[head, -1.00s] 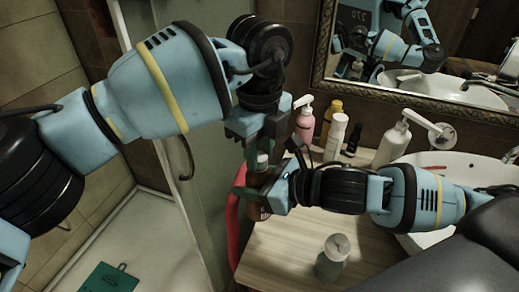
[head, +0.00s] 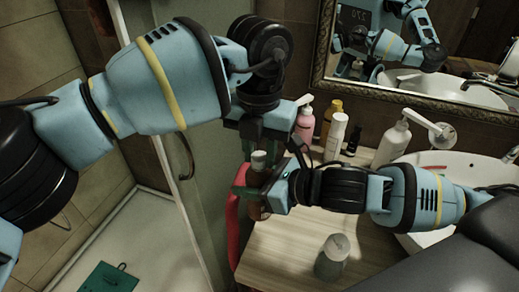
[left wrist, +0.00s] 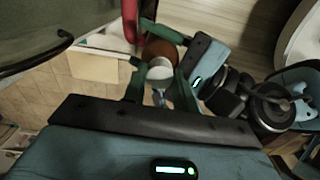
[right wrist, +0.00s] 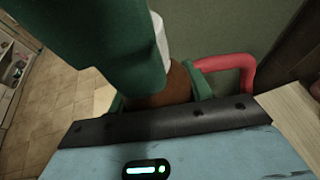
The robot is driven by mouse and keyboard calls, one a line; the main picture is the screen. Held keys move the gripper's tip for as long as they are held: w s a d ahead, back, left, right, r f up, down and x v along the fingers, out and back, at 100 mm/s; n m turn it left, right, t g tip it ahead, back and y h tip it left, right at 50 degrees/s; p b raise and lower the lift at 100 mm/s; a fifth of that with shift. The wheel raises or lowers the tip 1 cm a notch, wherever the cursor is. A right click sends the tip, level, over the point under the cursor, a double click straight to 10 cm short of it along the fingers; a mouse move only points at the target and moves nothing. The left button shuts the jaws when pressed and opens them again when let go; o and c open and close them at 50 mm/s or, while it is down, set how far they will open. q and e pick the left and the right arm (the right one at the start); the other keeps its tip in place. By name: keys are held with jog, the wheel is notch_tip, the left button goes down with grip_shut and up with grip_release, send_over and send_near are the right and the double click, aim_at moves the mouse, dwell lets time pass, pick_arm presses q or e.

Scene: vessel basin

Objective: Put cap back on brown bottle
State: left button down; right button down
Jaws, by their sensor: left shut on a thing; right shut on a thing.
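The brown bottle (head: 256,207) is upright in my right gripper (head: 252,190), which is shut on it, at the left edge of the wooden counter. The bottle also shows in the left wrist view (left wrist: 160,47) and the right wrist view (right wrist: 172,88). The white cap (head: 259,158) is at the top of the bottle, between the fingers of my left gripper (head: 258,147), which is shut on it from above. The cap also shows in the left wrist view (left wrist: 160,72) and the right wrist view (right wrist: 160,38). Fingers hide the join; I cannot tell whether the cap is seated.
A pink pump bottle (head: 304,124), several other bottles and the white basin (head: 455,172) are behind. A red bar (head: 233,235) is beside the counter's left edge.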

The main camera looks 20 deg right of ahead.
pick_arm(q)
jog(key=m, duration=1.5)
jog(key=shift+m, duration=0.3)
jog(key=m, duration=0.4)
jog(key=shift+m, duration=0.4)
jog(key=c, duration=1.1)
grip_release()
jog(key=shift+r, duration=2.2)
